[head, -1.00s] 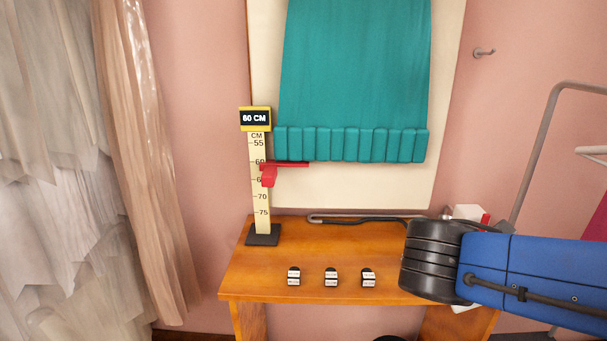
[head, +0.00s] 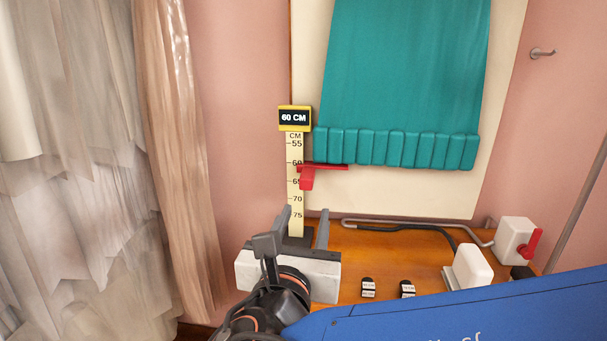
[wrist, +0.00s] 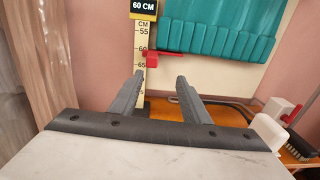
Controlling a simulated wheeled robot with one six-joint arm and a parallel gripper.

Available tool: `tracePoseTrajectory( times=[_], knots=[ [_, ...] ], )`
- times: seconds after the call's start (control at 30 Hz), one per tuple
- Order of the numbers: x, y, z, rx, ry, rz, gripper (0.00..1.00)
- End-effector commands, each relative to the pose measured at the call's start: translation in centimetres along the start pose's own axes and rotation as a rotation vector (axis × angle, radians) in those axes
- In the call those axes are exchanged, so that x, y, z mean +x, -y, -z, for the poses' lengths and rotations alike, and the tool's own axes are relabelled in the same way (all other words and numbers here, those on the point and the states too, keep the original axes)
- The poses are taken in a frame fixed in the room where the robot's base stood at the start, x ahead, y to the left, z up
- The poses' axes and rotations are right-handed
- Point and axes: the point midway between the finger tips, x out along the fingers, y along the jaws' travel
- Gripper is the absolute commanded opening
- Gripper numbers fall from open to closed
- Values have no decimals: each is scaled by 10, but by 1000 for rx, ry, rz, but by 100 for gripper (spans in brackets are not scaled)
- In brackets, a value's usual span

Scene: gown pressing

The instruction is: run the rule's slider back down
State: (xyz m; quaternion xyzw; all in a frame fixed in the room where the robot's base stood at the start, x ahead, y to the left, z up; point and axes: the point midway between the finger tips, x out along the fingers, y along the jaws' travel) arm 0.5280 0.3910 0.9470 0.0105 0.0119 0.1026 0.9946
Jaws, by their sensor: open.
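The rule (head: 296,209) is a pale upright scale on a dark base, topped by a yellow-framed sign (head: 294,118) reading 60 CM. Its red slider (head: 307,178) sits just below the 60 mark, with a flat arm reaching right beneath the teal gown's hem (head: 400,148). My gripper (head: 305,222) is open and empty, in front of and below the slider. In the wrist view the slider (wrist: 151,61) shows above and between the two fingertips (wrist: 160,77), apart from them. My gripper hides the rule's base in part.
The wooden table (head: 375,265) carries small black-and-white blocks (head: 368,288), a white box with a red lever (head: 516,243), another white block (head: 471,266) and a dark hose (head: 412,228). A pinkish curtain (head: 180,150) hangs at left. A wall hook (head: 543,53) is at upper right.

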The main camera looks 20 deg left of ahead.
Motion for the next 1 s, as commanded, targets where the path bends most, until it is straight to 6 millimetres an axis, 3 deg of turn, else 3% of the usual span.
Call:
tracePoseTrajectory(
  times=[0.1,0.27,1.0],
  knots=[
    [-7,-13,-3,-22,20,-28,42],
    [0,-14,-3,-25,22,-31,42],
    [103,-16,-5,-25,21,-27,42]
  ],
)
